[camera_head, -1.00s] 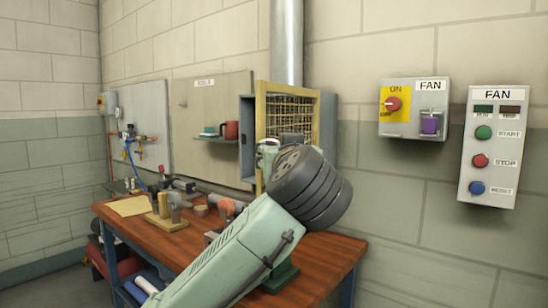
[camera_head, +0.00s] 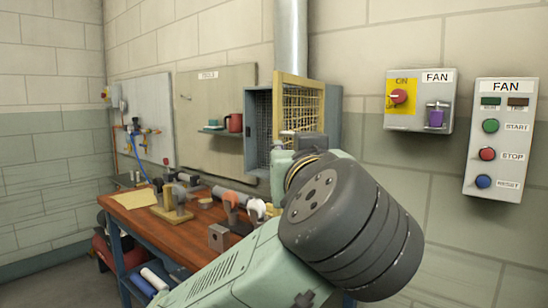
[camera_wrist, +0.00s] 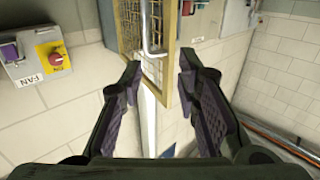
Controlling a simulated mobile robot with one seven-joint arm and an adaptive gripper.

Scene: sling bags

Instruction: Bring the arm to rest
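My gripper (camera_wrist: 160,85) shows in the wrist view with its two dark fingers spread apart and nothing between them. Behind the gap are the yellow mesh guard (camera_wrist: 131,25) and the pale wall. In the head view my pale green arm rises from the bottom with its dark ribbed joint at centre right. My gripper's fingers cannot be made out in the head view.
A wooden workbench (camera_head: 150,226) holds several fittings. Above it are a tool board (camera_head: 215,90) with a red mug (camera_head: 235,123) and the mesh guard (camera_head: 299,95). A switch box (camera_head: 418,101) and a FAN button panel (camera_head: 500,138) hang on the right wall.

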